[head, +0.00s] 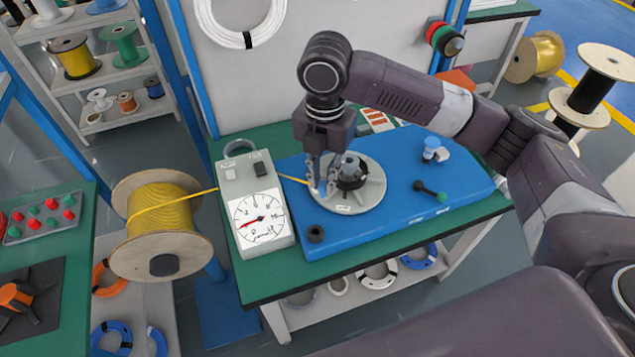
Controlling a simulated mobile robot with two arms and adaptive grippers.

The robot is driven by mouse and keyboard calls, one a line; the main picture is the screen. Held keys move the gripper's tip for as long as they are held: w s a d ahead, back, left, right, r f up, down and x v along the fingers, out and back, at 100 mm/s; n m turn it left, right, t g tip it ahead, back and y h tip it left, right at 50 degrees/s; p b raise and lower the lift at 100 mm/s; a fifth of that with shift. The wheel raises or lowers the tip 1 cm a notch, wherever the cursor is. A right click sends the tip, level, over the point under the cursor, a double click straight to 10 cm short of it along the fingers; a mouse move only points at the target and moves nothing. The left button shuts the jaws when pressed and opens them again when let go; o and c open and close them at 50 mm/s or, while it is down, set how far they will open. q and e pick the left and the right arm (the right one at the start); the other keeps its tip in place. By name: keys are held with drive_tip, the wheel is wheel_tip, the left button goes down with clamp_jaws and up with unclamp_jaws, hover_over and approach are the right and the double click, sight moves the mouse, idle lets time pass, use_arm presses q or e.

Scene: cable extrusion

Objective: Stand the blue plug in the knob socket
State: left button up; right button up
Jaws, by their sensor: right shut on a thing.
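The blue plug (431,143), a small blue-topped piece with a pale part, stands at the back right of the blue board (290,248). A black ring-shaped socket (315,233), which looks like the knob socket, is at the board's front left and appears empty. My right gripper (321,188) points down at the left side of a grey spoked hub (352,172) on a round plate. Its fingers are shut on what looks like a part of this hub; the fingers hide the exact contact. The gripper is well left of the plug. My left gripper is out of view.
A green-and-black handle (429,190) lies on the board's right. A grey gauge box (254,215) stands left of the board. A yellow cable runs from a spool (160,225) past the box towards the hub. The board's front middle and right are clear.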

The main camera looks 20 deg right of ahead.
drive_tip(key=w+d+p, duration=0.3)
drive_tip(key=w+d, duration=0.7)
drive_tip(key=shift+w+d, duration=0.15)
drive_tip(key=shift+d, duration=0.2)
idle(0.3)
drive_tip(key=shift+f, duration=0.15)
idle(0.4)
drive_tip(key=shift+f, duration=1.85)
drive_tip(key=shift+f+p, duration=0.35)
drive_tip(key=shift+f, duration=0.05)
drive_tip(key=o, duration=0.9)
drive_tip(key=shift+o, duration=0.2)
